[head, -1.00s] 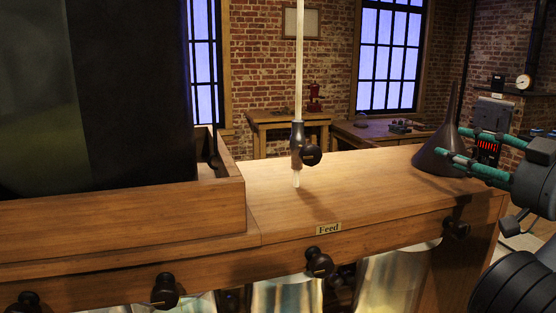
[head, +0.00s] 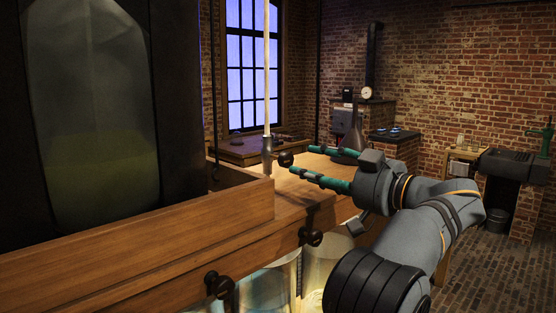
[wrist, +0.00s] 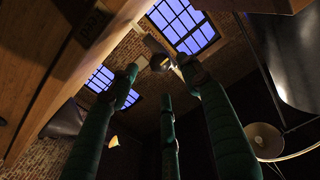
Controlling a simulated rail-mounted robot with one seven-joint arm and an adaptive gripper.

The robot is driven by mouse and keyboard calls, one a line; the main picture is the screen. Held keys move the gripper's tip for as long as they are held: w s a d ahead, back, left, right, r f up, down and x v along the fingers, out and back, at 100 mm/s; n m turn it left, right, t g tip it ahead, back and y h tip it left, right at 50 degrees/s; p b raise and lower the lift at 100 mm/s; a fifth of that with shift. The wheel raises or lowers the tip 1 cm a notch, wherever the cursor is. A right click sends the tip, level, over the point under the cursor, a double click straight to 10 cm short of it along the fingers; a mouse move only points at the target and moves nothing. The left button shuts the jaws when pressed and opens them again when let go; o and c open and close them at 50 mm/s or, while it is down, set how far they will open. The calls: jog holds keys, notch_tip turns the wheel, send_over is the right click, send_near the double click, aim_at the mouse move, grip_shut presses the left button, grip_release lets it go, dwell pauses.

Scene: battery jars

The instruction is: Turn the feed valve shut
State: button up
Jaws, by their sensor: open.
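The feed valve (head: 266,152) is a grey metal body on a pale vertical tube, with a round black knob (head: 285,159) on its right side. My gripper (head: 302,160) is open and empty, its teal fingers pointing left at the knob. In the head view the fingertips lie close by the knob, one higher and one lower; whether they touch it I cannot tell. In the wrist view the knob (wrist: 161,62) shows beyond the spread fingers (wrist: 157,83). The "Feed" label (wrist: 92,27) shows at the upper left there.
A wooden bench (head: 283,202) carries the valve. Black knobs (head: 311,236) line its front, above glass jars (head: 322,262). A large dark-framed tank (head: 100,110) stands at the left. A dark cone (head: 348,138) stands behind my gripper. The floor to the right (head: 500,265) looks clear.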

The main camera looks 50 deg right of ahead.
aim_at(290, 160)
jog(key=w+p, duration=0.1)
jog(key=w, duration=0.1)
jog(key=w+p, duration=0.1)
jog(key=w, duration=0.1)
jog(key=w+d+p, duration=0.1)
jog(key=w, duration=0.2)
jog(key=shift+w+r, duration=0.1)
jog(key=shift+r, duration=0.05)
jog(key=shift+w+d, duration=0.15)
jog(key=shift+w, duration=0.3)
jog(key=shift+c, duration=0.6)
jog(key=shift+f, duration=0.25)
jog(key=c, duration=1)
